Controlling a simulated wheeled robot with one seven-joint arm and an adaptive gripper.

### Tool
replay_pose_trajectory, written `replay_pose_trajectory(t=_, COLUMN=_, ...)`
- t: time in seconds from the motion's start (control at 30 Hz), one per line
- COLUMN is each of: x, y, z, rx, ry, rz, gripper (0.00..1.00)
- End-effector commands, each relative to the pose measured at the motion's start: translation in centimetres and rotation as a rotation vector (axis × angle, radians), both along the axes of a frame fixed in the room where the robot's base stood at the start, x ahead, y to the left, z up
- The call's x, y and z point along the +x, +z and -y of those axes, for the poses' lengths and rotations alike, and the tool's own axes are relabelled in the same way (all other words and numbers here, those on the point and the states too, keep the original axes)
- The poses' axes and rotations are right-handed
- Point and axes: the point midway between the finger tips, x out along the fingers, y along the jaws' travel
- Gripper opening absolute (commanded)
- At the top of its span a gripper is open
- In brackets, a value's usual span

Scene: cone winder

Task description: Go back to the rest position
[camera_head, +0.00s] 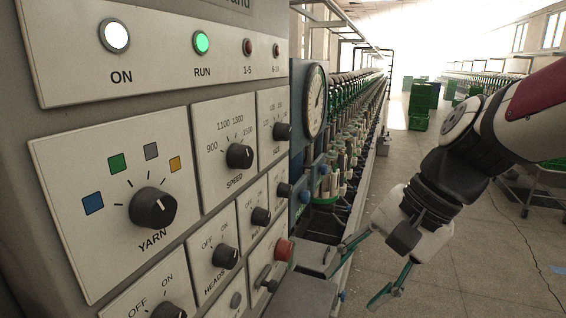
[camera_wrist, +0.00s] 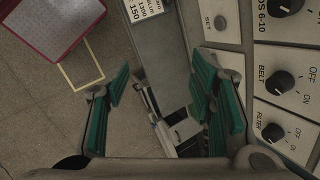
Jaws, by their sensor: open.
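My gripper (camera_head: 369,270) is at the lower right of the head view, out over the floor beside the machine. Its two green-padded fingers are spread apart with nothing between them. In the wrist view my gripper (camera_wrist: 163,105) also shows open and empty, in front of the machine's panel edge. The control panel (camera_head: 60,165) fills the left of the head view. It has a yarn knob (camera_head: 153,208), a speed knob (camera_head: 240,156) and a red button (camera_head: 284,250). The white ON lamp (camera_head: 114,35) and the green RUN lamp (camera_head: 201,43) are lit.
In the wrist view a belt knob (camera_wrist: 280,83) and a filter knob (camera_wrist: 273,133) lie close right of my gripper. A red-edged bin (camera_wrist: 55,25) stands at the upper left. Green crates (camera_head: 422,98) stand down the aisle. The floor (camera_head: 480,250) near my gripper is clear.

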Motion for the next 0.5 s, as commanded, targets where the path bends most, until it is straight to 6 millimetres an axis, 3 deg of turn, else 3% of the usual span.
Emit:
replay_pose_trajectory(t=0.2, x=-4.5, y=1.2, z=3.5, rx=-0.299, ry=0.263, rz=0.263, gripper=0.5)
replay_pose_trajectory(t=0.5, x=-7.4, y=2.4, z=7.3, rx=-0.581, ry=0.506, rz=0.491, gripper=0.5)
